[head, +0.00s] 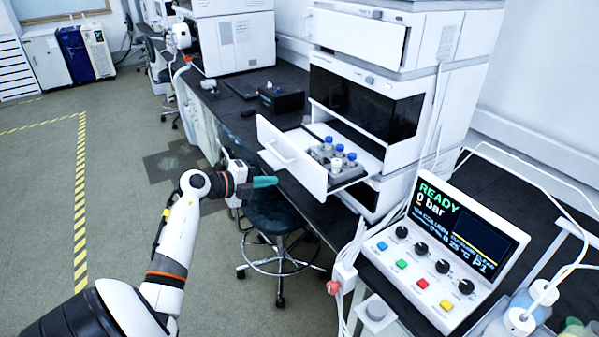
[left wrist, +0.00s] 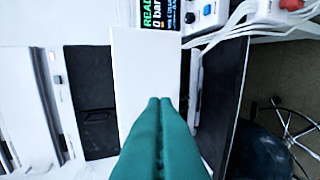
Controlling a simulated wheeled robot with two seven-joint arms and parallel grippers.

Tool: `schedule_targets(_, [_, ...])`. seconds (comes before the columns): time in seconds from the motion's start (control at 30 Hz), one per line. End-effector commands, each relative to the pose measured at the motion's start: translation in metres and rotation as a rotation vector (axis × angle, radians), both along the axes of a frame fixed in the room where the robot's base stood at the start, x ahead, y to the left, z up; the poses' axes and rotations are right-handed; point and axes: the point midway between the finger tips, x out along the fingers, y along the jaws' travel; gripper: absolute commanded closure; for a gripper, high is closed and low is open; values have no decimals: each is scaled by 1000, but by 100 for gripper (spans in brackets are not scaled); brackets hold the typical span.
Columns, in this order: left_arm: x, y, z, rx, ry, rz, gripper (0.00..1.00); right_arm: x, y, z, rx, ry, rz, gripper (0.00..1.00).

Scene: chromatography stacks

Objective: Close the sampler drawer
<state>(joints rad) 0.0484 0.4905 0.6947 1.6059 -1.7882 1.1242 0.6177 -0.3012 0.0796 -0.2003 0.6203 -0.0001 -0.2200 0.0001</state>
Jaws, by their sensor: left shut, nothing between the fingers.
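The sampler drawer (head: 300,168) is pulled out of the white instrument stack, with its white front panel and handle (head: 279,153) facing the aisle. A grey rack (head: 341,175) with several blue- and white-capped vials sits in it. My left gripper (head: 275,181), with teal fingers, is shut and empty, just in front of and below the drawer's front. In the left wrist view, the shut fingers (left wrist: 160,102) reach over a white panel (left wrist: 130,70), which looks like the drawer front. I cannot tell whether they touch it. My right gripper is not in view.
The black bench (head: 240,120) runs under the stack, and a dark stool (head: 275,215) stands below the drawer. A control box (head: 440,250) reading READY and 0 bar stands at the right, with cables nearby. The floor at the left is clear.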

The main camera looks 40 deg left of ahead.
Motion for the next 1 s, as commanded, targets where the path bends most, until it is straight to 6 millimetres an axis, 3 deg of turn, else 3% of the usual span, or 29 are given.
schedule_targets(0.2, [45, -13, -11, -7, -3, 0, 100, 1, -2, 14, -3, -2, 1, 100])
schedule_targets(0.4, [73, -22, -12, -5, -2, -1, 100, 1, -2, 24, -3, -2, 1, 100])
schedule_targets(0.6, [83, -24, -15, -1, -1, -1, 100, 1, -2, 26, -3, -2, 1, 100])
schedule_targets(1.0, [85, -25, -15, -1, 0, 0, 100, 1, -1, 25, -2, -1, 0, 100])
